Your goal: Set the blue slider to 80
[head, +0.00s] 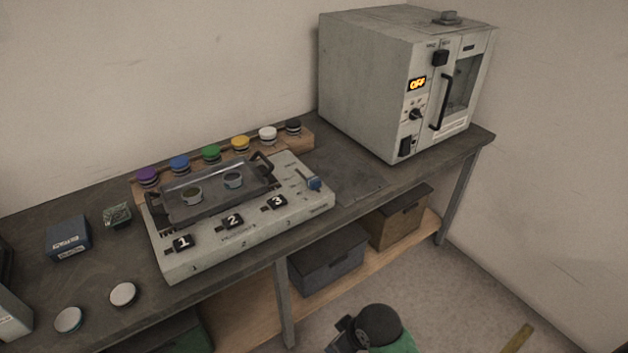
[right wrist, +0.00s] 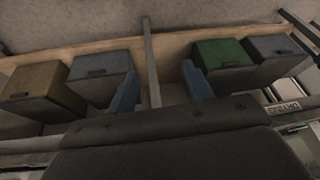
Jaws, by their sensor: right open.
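The blue slider (head: 314,184) is at the right end of the light grey control panel (head: 250,232), on the dark bench. It is small; I cannot read its scale or setting. In the head view only part of my right arm shows at the bottom. My left gripper is in neither view.
A dark tray (head: 214,196) with two small jars rests over the panel's back. Several coloured-lid jars line a wooden rack (head: 307,139) behind. A grey oven (head: 362,82) reading OFF stands at the right. Bins, including a green one (right wrist: 222,57), sit on the shelf below.

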